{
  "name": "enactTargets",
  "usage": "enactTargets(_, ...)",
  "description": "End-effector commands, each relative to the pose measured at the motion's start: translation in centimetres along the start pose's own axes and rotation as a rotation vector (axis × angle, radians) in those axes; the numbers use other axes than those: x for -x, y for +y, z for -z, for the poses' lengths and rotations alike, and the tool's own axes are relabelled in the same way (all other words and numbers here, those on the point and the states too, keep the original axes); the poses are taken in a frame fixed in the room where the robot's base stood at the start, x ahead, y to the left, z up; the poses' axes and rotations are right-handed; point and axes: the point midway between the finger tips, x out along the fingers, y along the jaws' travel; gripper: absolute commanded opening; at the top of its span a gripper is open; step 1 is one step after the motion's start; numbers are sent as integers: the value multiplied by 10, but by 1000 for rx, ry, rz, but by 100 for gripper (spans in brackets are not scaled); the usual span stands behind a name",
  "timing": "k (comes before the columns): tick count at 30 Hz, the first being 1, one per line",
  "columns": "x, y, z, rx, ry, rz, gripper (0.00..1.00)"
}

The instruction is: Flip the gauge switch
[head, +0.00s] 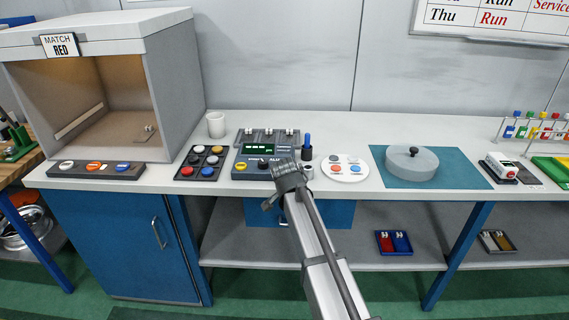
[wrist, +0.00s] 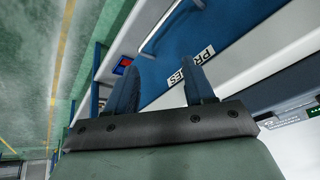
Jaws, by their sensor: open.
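A grey gauge box (head: 256,163) with a green-lit display and dark knobs stands on the bench at mid-picture. Behind it is a dark panel (head: 268,137) with several small pale switches; I cannot tell which one is the gauge switch. My gripper (head: 270,204) is in front of the bench edge, below and in front of the gauge box, partly hidden by my arm. In the wrist view my gripper (wrist: 166,72) is open and empty, its two fingers toward a blue front. Part of the gauge box (wrist: 291,122) shows at the right edge there.
A blue drawer front (wrist: 165,58) with a partly covered label is near my fingers. On the bench, a button pad (head: 201,162) is left of the gauge box; a blue pen holder (head: 307,153) and white plate (head: 345,176) are right. A grey booth (head: 175,75) stands far left.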

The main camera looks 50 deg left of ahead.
Motion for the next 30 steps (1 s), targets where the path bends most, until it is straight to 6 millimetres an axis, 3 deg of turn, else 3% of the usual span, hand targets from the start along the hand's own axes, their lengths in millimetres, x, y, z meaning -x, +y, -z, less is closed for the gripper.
enactTargets(3,21,-23,-3,-2,12,24,53)
enactTargets(11,57,-61,5,44,-5,37,53)
enactTargets(20,83,-94,49,256,-137,-11,53)
enactTargets(30,144,-134,121,627,-373,3,53)
